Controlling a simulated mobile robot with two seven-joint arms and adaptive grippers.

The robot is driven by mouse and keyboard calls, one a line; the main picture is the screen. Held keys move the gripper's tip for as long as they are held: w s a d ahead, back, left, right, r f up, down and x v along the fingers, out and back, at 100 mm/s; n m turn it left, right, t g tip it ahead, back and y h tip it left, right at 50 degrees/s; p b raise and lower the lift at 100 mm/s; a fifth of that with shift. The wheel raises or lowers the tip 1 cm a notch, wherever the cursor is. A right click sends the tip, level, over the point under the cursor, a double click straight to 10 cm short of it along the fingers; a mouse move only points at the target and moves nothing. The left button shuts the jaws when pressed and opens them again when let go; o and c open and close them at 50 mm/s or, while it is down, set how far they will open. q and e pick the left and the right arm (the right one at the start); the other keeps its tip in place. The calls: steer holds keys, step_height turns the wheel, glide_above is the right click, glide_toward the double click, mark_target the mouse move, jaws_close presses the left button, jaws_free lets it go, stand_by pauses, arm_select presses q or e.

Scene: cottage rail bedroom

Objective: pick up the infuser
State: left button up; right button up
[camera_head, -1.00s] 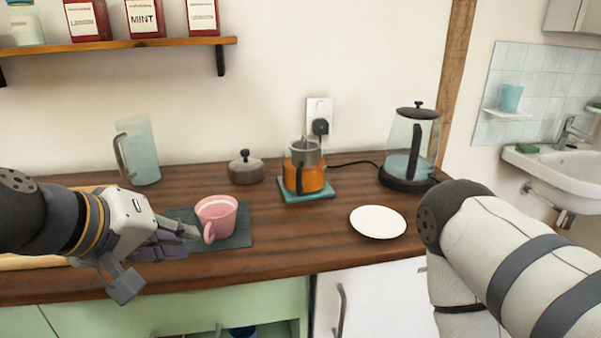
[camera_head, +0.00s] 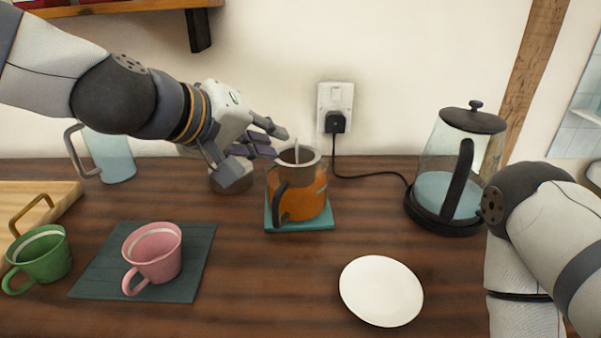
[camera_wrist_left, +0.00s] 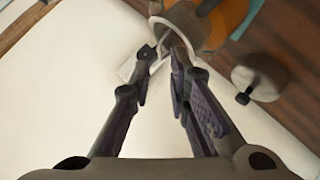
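The infuser (camera_head: 300,157) is a grey metal basket with an upright handle. It sits in the mouth of the glass teapot (camera_head: 308,200), which holds orange tea and stands on a teal mat (camera_head: 318,226). My left gripper (camera_head: 278,143) is just above and left of the infuser's rim. In the left wrist view the fingers (camera_wrist_left: 163,54) are apart, and the infuser's pale rim and handle (camera_wrist_left: 134,68) show at the fingertips. I cannot tell whether they touch. My right gripper is out of view; only part of my right arm shows.
A glass kettle (camera_head: 450,190) stands at right, its cord running to the wall socket. A white plate (camera_head: 381,291) lies in front. A pink mug (camera_head: 155,252) and a green mug (camera_head: 40,257) are at left. A small grey lidded pot (camera_wrist_left: 262,75) is close beside the teapot, partly behind my gripper.

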arm_select(q)
steer(key=b, duration=0.1)
glide_toward(306, 151)
steer(key=x, duration=0.4)
steer(key=shift+d+r, duration=0.1)
steer(key=shift+r, duration=0.05)
jaws_close()
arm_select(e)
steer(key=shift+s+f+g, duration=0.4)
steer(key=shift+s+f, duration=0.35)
